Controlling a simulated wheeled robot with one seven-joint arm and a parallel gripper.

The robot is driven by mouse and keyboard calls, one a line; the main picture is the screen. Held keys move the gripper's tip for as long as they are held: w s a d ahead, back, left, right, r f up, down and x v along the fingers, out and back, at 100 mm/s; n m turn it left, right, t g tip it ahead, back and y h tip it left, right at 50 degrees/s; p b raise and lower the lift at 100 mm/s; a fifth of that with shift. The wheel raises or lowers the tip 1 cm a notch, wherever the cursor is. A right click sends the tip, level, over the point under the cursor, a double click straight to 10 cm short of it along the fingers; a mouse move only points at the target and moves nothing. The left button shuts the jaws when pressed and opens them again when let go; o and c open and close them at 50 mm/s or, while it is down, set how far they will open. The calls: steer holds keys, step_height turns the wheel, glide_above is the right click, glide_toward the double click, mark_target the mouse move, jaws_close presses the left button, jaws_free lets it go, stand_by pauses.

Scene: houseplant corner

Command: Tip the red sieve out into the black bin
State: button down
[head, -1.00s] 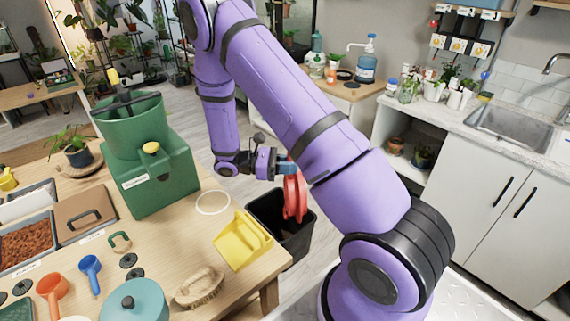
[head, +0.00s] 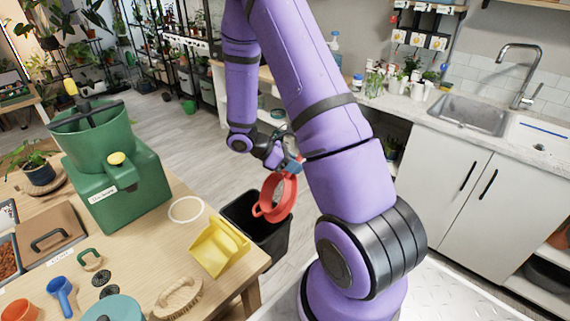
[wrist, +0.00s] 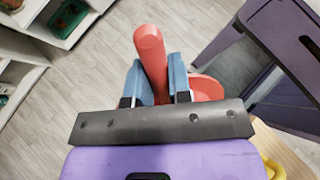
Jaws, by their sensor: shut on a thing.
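The red sieve (head: 264,207) hangs over the black bin (head: 280,244) in the head view, its ring tilted steeply and its lower rim near the bin's opening. My gripper (head: 292,164) is above it, shut on its handle. In the wrist view the blue fingers of my gripper (wrist: 157,85) close on both sides of the red handle (wrist: 150,50), and part of the sieve's ring (wrist: 207,88) shows behind the right finger. What the sieve holds, if anything, and the bin's inside are hard to see.
The wooden table (head: 150,257) is left of the bin, with a yellow dustpan (head: 218,247), a brush (head: 177,297), a pale ring (head: 186,209) and a green machine (head: 112,165) on it. A white counter with a sink (head: 468,112) stands at the right. Floor is clear behind the bin.

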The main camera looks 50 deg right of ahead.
steer(key=shift+s+d+f+y, duration=0.15)
steer(key=shift+s+d+y, duration=0.15)
steer(key=shift+d, duration=0.2)
steer(key=s+d+f+t+y, duration=0.1)
steer(key=d+f+t+y, duration=0.1)
steer(key=f, duration=0.4)
steer(key=s+d+f+n+t+y, duration=0.1)
steer(key=s+d+f+t+y, duration=0.1)
steer(key=f+y, duration=0.4)
steer(key=shift+d+t+y, duration=0.3)
steer(key=shift+d+t, duration=0.35)
steer(key=shift+t, duration=0.25)
